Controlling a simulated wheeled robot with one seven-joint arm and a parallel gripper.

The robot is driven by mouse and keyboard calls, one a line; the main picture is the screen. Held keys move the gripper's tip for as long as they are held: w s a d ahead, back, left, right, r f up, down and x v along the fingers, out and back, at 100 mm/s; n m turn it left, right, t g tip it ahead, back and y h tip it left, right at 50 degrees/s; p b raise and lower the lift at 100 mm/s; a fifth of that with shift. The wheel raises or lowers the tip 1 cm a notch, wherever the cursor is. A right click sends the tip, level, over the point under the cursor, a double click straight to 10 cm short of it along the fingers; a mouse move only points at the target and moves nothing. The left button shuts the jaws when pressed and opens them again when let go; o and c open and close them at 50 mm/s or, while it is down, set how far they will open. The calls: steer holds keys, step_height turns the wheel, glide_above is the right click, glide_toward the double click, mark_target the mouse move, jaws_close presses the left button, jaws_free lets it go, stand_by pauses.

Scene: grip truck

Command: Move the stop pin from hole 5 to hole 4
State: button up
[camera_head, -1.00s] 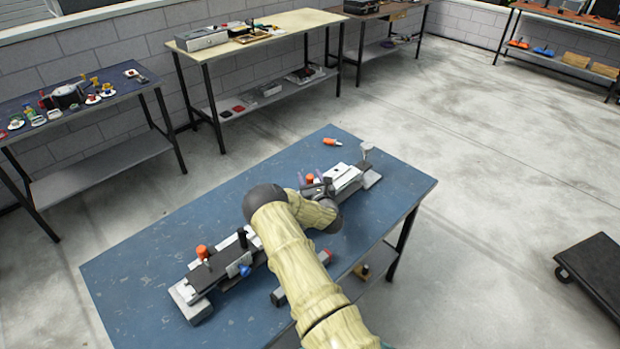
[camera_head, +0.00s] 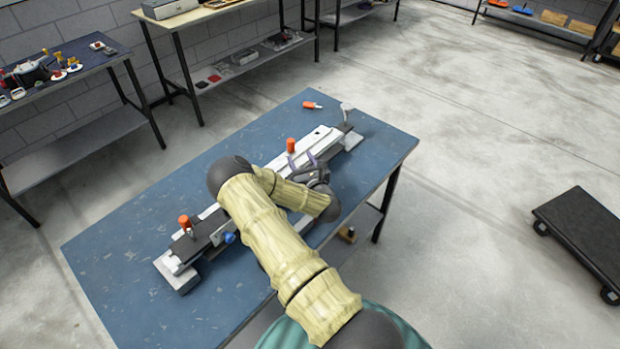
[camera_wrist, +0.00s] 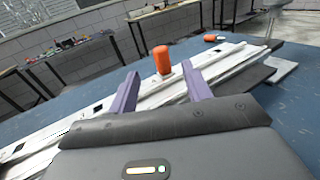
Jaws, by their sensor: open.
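An upright orange-topped pin (camera_head: 291,145) stands on the light metal rail (camera_head: 315,141) of a long fixture on the blue table. In the wrist view the orange pin (camera_wrist: 162,60) shows beyond and between the purple fingertips. My gripper (camera_head: 302,160) is open and empty, on the near side of the rail, apart from the pin. Its fingers also show in the wrist view (camera_wrist: 158,74). The hole numbers cannot be read. A second orange knob (camera_head: 184,221) is on the fixture's left end. My arm hides the rail's middle.
An orange-handled item (camera_head: 312,105) lies loose on the blue table (camera_head: 130,240) behind the rail. A grey upright post (camera_head: 346,109) stands at the rail's right end. A blue knob (camera_head: 229,237) is at its left front. A dark cart (camera_head: 580,235) stands on the floor at right.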

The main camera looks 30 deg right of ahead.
steer(key=s+b, duration=0.1)
steer(key=s, duration=0.6)
steer(key=shift+s+a, duration=0.15)
steer(key=shift+a, duration=0.3)
